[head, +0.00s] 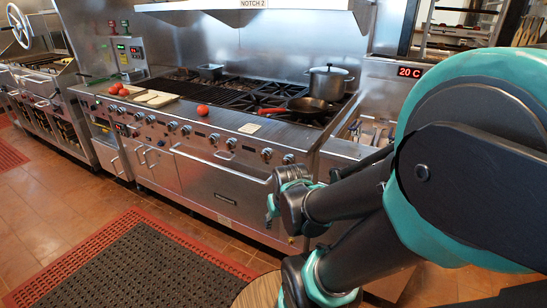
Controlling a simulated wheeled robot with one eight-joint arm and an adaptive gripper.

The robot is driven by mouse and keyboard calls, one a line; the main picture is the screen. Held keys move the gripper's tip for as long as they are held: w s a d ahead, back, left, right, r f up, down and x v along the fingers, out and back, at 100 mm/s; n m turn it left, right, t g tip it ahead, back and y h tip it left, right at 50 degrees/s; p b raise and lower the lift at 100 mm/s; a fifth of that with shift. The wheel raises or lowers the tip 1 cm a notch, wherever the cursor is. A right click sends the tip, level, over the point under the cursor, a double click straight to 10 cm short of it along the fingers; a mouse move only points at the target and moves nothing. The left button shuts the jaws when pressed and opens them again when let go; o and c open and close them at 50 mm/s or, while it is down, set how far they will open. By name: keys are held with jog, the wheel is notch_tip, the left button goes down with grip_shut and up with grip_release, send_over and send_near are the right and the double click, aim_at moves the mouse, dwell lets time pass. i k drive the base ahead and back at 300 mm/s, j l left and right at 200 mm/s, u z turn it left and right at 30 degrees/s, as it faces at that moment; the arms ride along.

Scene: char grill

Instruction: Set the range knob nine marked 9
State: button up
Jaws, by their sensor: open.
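The steel range (215,185) runs diagonally across the head view with a row of several round knobs along its front panel. Near the right end of the row are one knob (266,154) and another (288,159). Others sit further left, such as a knob (231,143) and a knob (186,130). The markings are too small to read, so I cannot tell which is knob nine or where it points. My dark and teal arm fills the right side, with a joint in front of the range's right end. I cannot make out my gripper's fingers.
A pan (308,106) and a lidded pot (328,84) stand on the burners. A red tomato (203,110) sits near the front ledge. An oven handle (220,166) runs below the knobs. A red-edged mat (135,262) lies on the open floor in front.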

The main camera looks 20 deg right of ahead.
aim_at(266, 155)
jog(key=k+j+u, duration=0.2)
jog(key=u, duration=0.15)
jog(key=k+j+u, duration=0.4)
jog(key=i+l, duration=0.1)
